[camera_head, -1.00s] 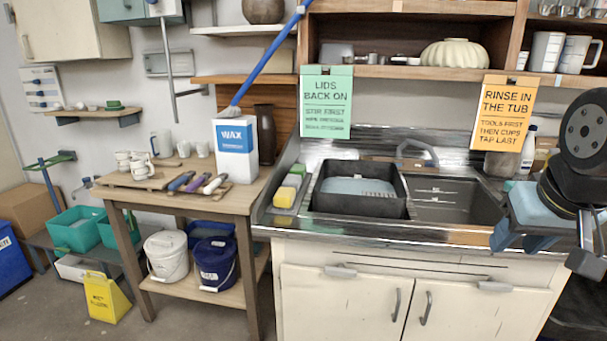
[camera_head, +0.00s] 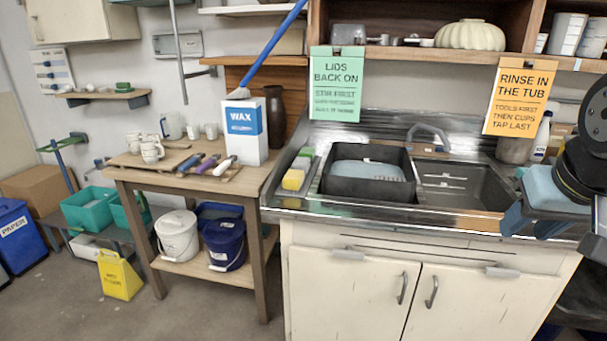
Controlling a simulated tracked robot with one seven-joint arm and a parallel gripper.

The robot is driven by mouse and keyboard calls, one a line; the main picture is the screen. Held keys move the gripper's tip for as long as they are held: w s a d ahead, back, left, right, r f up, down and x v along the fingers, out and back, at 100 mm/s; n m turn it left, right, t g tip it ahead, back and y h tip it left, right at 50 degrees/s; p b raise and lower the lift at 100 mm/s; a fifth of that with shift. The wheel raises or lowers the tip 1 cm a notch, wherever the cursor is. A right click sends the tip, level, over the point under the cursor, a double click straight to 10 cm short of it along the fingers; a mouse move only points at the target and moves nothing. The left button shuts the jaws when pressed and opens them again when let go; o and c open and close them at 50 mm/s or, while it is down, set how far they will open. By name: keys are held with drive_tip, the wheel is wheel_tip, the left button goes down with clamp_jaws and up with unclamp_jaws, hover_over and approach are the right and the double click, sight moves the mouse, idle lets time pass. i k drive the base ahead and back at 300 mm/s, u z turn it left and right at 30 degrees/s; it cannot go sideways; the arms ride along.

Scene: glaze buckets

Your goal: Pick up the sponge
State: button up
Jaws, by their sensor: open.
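A yellow sponge (camera_head: 293,180) lies on the metal drainboard at the left of the sink. A green and pale block (camera_head: 303,160) sits just behind it, and I cannot tell whether that is one sponge or two. My gripper (camera_head: 556,222) is at the right edge of the head view, partly cut off. It is open, with nothing seen between its fingers. It is well to the right of the sponge, past the sink basin, and apart from it.
A black tub (camera_head: 332,187) stands between the sponge and the basin (camera_head: 455,190). A wooden table (camera_head: 262,183) at the left bears a wax box (camera_head: 243,146), a leaning blue-handled tool, brushes and cups. Signs (camera_head: 336,84) hang from the shelf above. Open floor lies at the front left.

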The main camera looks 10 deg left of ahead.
sight(305, 152)
drive_tip(key=k, duration=1.15)
drive_tip(key=u, duration=0.75)
drive_tip(key=i, duration=2.1)
drive_tip(key=z, duration=0.6)
drive_tip(key=k, duration=0.7)
drive_tip(key=z, duration=0.05)
